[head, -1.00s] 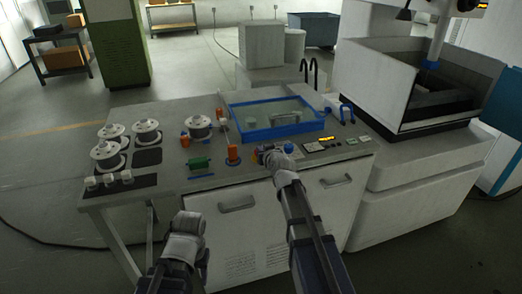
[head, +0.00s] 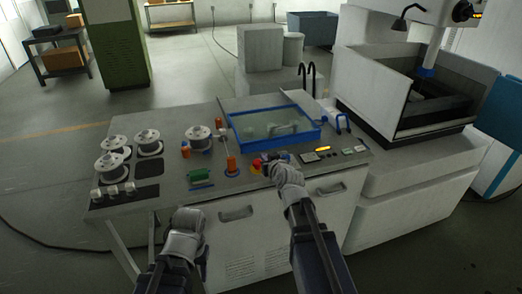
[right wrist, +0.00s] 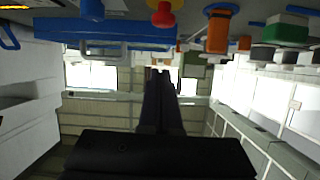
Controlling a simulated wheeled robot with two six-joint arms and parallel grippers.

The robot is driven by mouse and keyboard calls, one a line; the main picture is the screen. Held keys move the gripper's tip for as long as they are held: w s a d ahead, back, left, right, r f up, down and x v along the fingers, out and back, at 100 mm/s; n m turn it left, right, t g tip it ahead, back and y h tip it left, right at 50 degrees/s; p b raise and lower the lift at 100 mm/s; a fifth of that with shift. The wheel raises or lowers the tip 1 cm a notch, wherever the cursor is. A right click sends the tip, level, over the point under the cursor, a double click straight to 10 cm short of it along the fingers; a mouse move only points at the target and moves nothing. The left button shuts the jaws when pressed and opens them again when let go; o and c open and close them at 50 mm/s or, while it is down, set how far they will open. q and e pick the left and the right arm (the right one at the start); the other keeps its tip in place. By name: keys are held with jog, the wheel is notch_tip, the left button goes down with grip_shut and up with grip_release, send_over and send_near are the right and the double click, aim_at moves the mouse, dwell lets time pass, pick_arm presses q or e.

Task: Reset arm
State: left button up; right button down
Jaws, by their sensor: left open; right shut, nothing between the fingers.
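My right gripper (head: 268,163) is shut and empty above the front of the control bench (head: 172,188). It is beside a red button on a yellow base (head: 256,168); I cannot tell whether they touch. In the right wrist view its shut fingers (right wrist: 159,76) point up the picture, with the red button (right wrist: 163,17) beyond them. My left gripper (head: 187,217) is open, low in front of the bench's front edge. Its fingertips are hard to make out, and nothing shows in it.
A blue-framed tray (head: 233,139) sits behind the right gripper. Wire spools (head: 109,163) stand at the bench's left. A green block (head: 201,177) and orange post (head: 232,166) stand near the right gripper. A machine tank (head: 375,85) is at right.

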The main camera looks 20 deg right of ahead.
jog(key=shift+v, duration=1.1)
jog(key=s+a+f+n+g+y, duration=0.2)
jog(key=s+a+f+g, duration=0.3)
jog(key=a, duration=0.4)
jog(key=s+a+f+g+h, duration=0.1)
jog(key=s+a+f+g, duration=0.1)
jog(key=s, duration=0.4)
jog(key=s+a+f+n+g+h, duration=0.1)
jog(key=s+a+f+g, duration=0.2)
jog(key=s, duration=0.4)
jog(key=s+a+f+g+h, duration=0.1)
jog(key=s+a+f+g, duration=0.1)
jog(key=s+f+g, duration=0.2)
jog(key=s, duration=0.3)
jog(key=shift+s+a+n+h, duration=0.25)
jog(key=shift+a+n+h, duration=0.05)
jog(key=shift+h, duration=0.1)
jog(key=shift+f, duration=0.1)
